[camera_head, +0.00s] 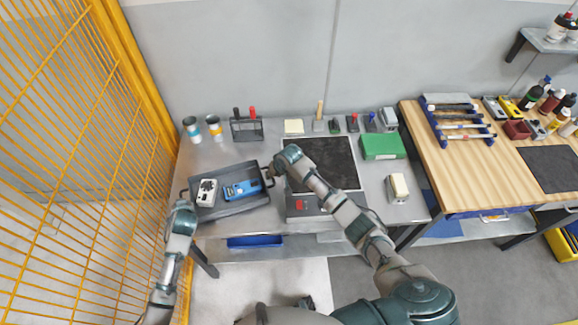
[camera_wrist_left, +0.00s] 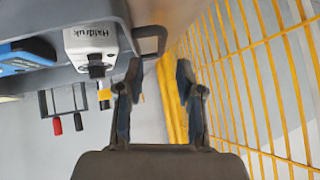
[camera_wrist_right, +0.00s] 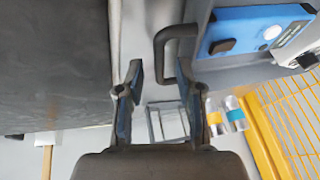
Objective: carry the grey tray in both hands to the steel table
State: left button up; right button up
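The grey tray (camera_head: 240,208) lies on the steel table (camera_head: 290,225), at its left part. It holds a white device (camera_head: 207,192) and a blue device (camera_head: 242,189). The tray has a dark handle at each end. My left gripper (camera_wrist_left: 157,78) is open beside the tray's left handle (camera_wrist_left: 152,42), which shows just outside one finger. My right gripper (camera_wrist_right: 163,75) is open at the right handle (camera_wrist_right: 168,48), whose bar reaches toward the gap between the fingers. Whether either handle is touched is unclear. In the head view my wrists hide much of both grippers.
A yellow mesh fence (camera_head: 90,160) runs close along the left. Two cups, a black wire holder (camera_head: 246,129) and several tools line the table's back. A dark mat (camera_head: 325,160), a green box (camera_head: 383,146) and a wooden bench (camera_head: 460,160) are to the right.

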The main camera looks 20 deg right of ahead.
jog(key=v, duration=0.8)
jog(key=shift+r, duration=0.25)
jog(key=shift+s, duration=0.15)
